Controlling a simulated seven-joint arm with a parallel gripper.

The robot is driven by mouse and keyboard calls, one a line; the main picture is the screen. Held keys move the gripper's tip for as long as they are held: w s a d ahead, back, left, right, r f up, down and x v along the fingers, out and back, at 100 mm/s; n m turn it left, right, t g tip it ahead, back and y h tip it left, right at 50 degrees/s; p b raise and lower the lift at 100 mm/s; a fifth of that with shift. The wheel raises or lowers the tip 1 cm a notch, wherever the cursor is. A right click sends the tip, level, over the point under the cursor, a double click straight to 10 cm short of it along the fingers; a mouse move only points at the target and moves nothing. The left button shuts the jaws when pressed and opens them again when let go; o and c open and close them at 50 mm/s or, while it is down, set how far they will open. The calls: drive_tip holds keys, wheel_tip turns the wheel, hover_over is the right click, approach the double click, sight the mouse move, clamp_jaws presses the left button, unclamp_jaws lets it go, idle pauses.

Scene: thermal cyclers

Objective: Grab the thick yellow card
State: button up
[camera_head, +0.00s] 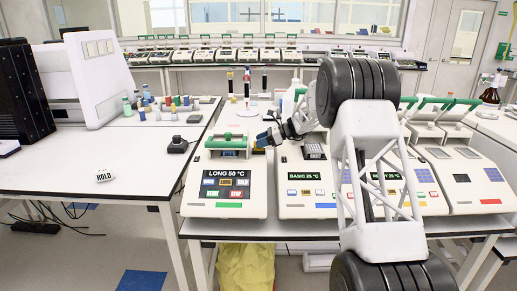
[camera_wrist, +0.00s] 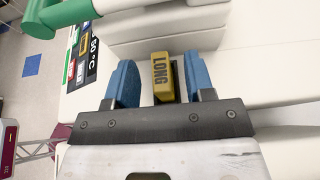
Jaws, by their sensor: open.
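The thick yellow card (camera_wrist: 161,76), marked LONG, stands between the two blue fingers of my gripper (camera_wrist: 160,62) in the wrist view. A gap shows on each side of it, so my gripper is open around it and not closed on it. In the head view, my gripper (camera_head: 264,139) is at the right side of the thermal cycler marked LONG 50 °C (camera_head: 236,180), near its top. Only a small yellow patch of the card (camera_head: 258,151) shows there below the fingers. The lower part of the card is hidden in the wrist view.
The BASIC 25 °C cycler (camera_head: 305,189) stands close to the right. A green handle (camera_wrist: 60,14) is near the upper left in the wrist view. Coloured tubes (camera_head: 160,104) stand farther back.

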drive_tip(key=shift+x, duration=1)
drive_tip(key=shift+c, duration=0.5)
clamp_jaws()
drive_tip(key=shift+r, duration=0.1)
drive_tip(key=shift+r, duration=1.75)
drive_tip(key=s+d+r, duration=0.1)
drive_tip(key=s+d, duration=0.2)
drive_tip(key=s, duration=1.2)
drive_tip(key=shift+s, duration=0.35)
drive_tip(key=shift+r, duration=0.15)
